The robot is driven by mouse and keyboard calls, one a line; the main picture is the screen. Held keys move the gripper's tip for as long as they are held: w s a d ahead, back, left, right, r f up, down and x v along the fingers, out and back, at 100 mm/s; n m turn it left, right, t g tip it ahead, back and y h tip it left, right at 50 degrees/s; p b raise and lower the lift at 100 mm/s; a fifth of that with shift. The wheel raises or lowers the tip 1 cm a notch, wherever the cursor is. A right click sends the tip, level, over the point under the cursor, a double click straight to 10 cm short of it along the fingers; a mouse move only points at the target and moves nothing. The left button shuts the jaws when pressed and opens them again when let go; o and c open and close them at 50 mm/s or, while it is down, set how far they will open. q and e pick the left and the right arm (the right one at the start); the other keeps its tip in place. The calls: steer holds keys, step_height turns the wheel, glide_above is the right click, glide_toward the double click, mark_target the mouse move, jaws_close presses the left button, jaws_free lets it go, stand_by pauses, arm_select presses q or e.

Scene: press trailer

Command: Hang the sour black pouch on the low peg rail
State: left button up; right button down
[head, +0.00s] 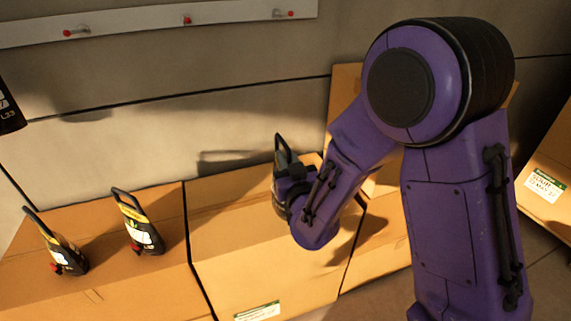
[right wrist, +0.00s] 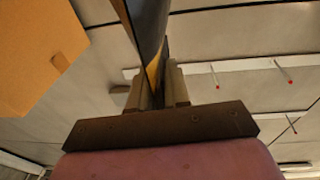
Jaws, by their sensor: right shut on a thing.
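My right gripper (head: 290,187) is shut on a black pouch (head: 282,156) with a loop handle at its top, above the middle cardboard box. The gripper hides most of the pouch, and I cannot read its label. In the right wrist view the pouch (right wrist: 150,35) stands between the two fingers (right wrist: 157,88). A pale peg rail (head: 150,20) with red-tipped pegs runs along the wall at the top left, away from the gripper. A rail (right wrist: 240,66) with red-tipped pegs also shows in the right wrist view. My left gripper is out of view.
Two black pouches with yellow and white labels, one at the far left (head: 62,254) and one beside it (head: 142,234), stand on the left box (head: 100,285). A black item marked L33 (head: 10,112) is cut off at the left edge. The wall below the rail is clear.

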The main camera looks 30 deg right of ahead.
steer(key=w+d+f, duration=0.2)
steer(key=w, duration=0.1)
steer(key=shift+w+d, duration=0.25)
steer(key=shift+d, duration=0.15)
steer(key=w+d+f+p, duration=0.1)
steer(key=w+d+f, duration=0.1)
steer(key=f, duration=0.6)
steer(key=shift+w+d+f, duration=0.25)
steer(key=shift+w+d, duration=0.1)
steer(key=shift+w, duration=0.45)
steer(key=c, duration=1.3)
jaws_free()
steer(key=shift+s+f, duration=0.1)
steer(key=shift+f, duration=0.05)
steer(key=shift+o, duration=1)
